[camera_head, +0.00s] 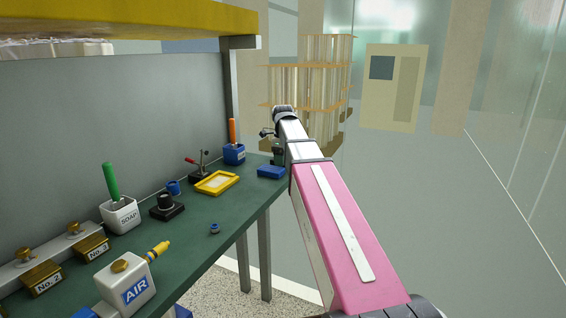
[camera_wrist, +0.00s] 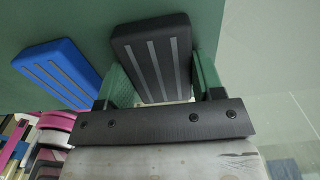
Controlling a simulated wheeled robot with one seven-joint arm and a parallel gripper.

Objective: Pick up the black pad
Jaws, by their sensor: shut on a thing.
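The black pad (camera_wrist: 152,52) is a dark block with light grey stripes. In the wrist view it sits between the two green fingers of my gripper (camera_wrist: 162,78), which is shut on it. Whether the pad touches the bench cannot be told. A blue pad (camera_wrist: 58,72) with similar stripes lies beside it to the left, apart from the fingers; it also shows in the head view (camera_head: 271,172) near the bench's right edge. In the head view my gripper (camera_head: 278,154) is small and partly hidden at the bench's far end, and the black pad cannot be made out there.
A wooden rack (camera_head: 315,88) stands beyond. The floor to the right is clear.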

